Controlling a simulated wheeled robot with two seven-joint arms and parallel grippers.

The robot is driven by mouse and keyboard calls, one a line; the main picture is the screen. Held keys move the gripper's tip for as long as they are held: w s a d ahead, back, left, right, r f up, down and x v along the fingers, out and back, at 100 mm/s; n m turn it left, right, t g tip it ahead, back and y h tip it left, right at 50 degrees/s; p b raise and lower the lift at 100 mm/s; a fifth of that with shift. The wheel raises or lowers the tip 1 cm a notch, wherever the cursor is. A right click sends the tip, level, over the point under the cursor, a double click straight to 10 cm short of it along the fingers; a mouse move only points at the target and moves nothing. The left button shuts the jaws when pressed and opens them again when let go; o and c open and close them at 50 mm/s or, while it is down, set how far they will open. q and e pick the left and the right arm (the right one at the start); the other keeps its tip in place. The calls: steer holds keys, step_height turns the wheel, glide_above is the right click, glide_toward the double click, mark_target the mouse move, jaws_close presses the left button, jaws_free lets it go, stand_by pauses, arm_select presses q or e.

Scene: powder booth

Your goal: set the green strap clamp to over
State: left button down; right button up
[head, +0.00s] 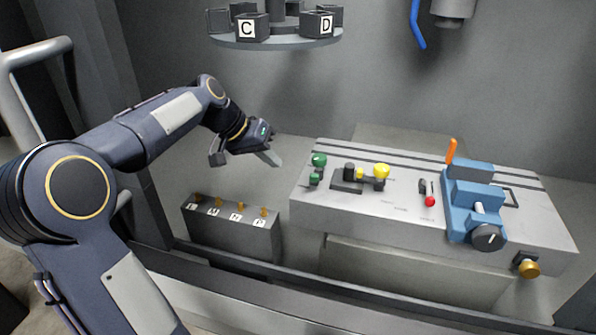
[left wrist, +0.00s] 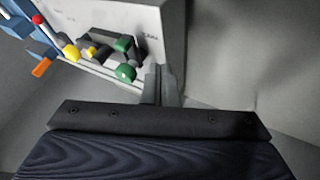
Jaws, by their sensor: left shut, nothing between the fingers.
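The green strap clamp (head: 319,160) is at the left end of the grey bench top, with a green ball knob above a smaller green part. In the left wrist view the green clamp (left wrist: 125,72) shows its round knob beside the fingers, with a green part behind it. My left gripper (head: 275,158) is shut and empty, left of the clamp and apart from it in the head view. Its fingers (left wrist: 160,86) also show in the left wrist view, pointing towards the bench. My right gripper is not in view.
A yellow-knobbed clamp (head: 381,171) sits right of the green one. Further right are a red-knobbed lever (head: 430,200) and a blue vise (head: 473,205) with an orange handle. A low box (head: 236,236) with brass pegs stands below my gripper. A carousel (head: 277,42) hangs above.

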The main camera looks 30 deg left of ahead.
arm_select(q)
steer(key=shift+w+d+f, duration=0.5)
steer(key=shift+d+f, duration=0.05)
steer(key=shift+d, duration=0.35)
steer(key=shift+w+d+f, duration=0.5)
steer(key=shift+d+f, duration=0.1)
steer(key=shift+d, duration=0.35)
steer(key=shift+w+d+f, duration=0.5)
steer(key=shift+d+f, duration=0.05)
steer(key=shift+d, duration=0.35)
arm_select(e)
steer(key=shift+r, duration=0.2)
